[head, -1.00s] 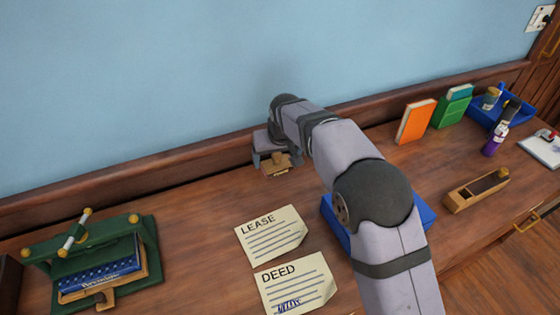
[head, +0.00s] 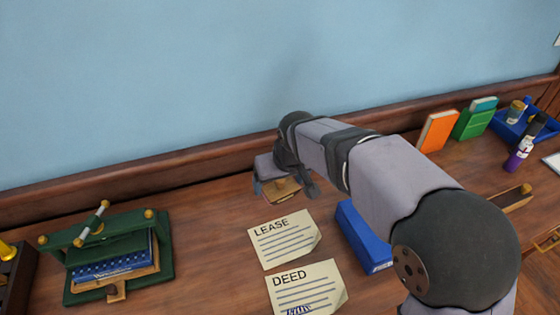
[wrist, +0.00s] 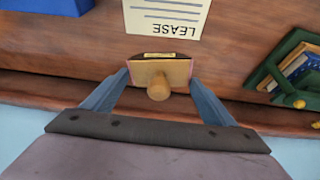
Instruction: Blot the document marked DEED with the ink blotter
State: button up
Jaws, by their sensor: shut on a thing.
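The DEED document (head: 306,290) lies flat at the front of the desk, with a blue ink signature near its lower edge. The LEASE document (head: 284,240) lies just behind it, and its edge also shows at the top of the wrist view (wrist: 166,15). My gripper (head: 286,190) is behind the LEASE sheet, near the back wall, and well away from DEED. It is shut on the wooden ink blotter (wrist: 160,72), whose round knob faces the wrist camera. I cannot tell whether the blotter touches the desk.
A green book press (head: 110,255) holding a blue book stands at left. A blue box (head: 362,238) lies right of the papers, partly behind my arm. An orange book (head: 437,131), a green book and a blue tray (head: 520,128) stand at back right.

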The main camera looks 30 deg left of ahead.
jog(key=s+d+f+n+g+h, duration=0.2)
jog(key=s+d+n, duration=0.5)
jog(key=n, duration=0.8)
jog(key=s+d+f+n+g+h, duration=0.3)
jog(key=s+d+f+n+g, duration=0.2)
jog(key=s+d+n, duration=0.3)
jog(key=shift+s+f+n, duration=0.35)
jog(key=shift+s+n, duration=2.05)
jog(key=shift+n, duration=1.8)
jog(key=shift+f, duration=0.1)
notch_tip(320, 180, down, 6)
jog(key=b, duration=0.5)
jog(key=shift+b, duration=0.4)
jog(key=shift+f, duration=0.55)
jog(key=shift+r, duration=0.2)
